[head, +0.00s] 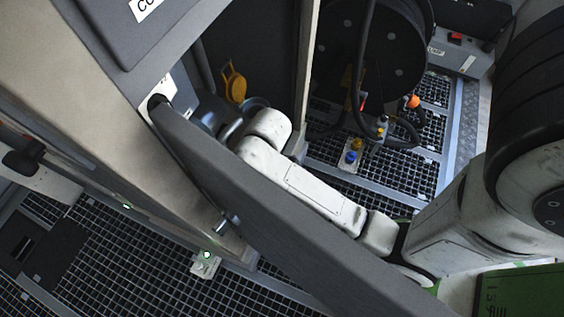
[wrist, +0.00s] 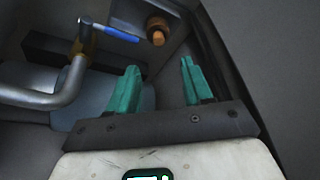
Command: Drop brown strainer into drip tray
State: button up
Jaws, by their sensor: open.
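A small brown, round-ended thing (wrist: 157,30), which looks like the brown strainer, shows in the wrist view at the top, just beyond the gap between my fingers. My gripper (wrist: 160,82) has its two teal fingers spread apart with nothing between them. It appears apart from the brown thing. In the head view my white arm reaches behind a grey door panel, and my fingers are hidden there. I cannot clearly make out the drip tray in either view.
The grey door panel (head: 270,215) stands close along my arm. A bent metal pipe (wrist: 62,92) and a blue-handled valve (wrist: 108,32) are left of my fingers. A yellow fitting (head: 234,82) hangs in the cabinet. A hose reel (head: 385,60) stands beyond, over grating.

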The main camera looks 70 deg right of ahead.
jog(key=s+d+r+m+g+h, duration=0.1)
jog(key=s+d+m+g+h, duration=0.1)
jog(key=s+m, duration=0.6)
jog(key=s+d+h, duration=0.1)
jog(key=s, duration=0.2)
jog(key=shift+s+d, duration=0.25)
jog(key=shift+d, duration=0.15)
jog(key=shift+r, duration=0.1)
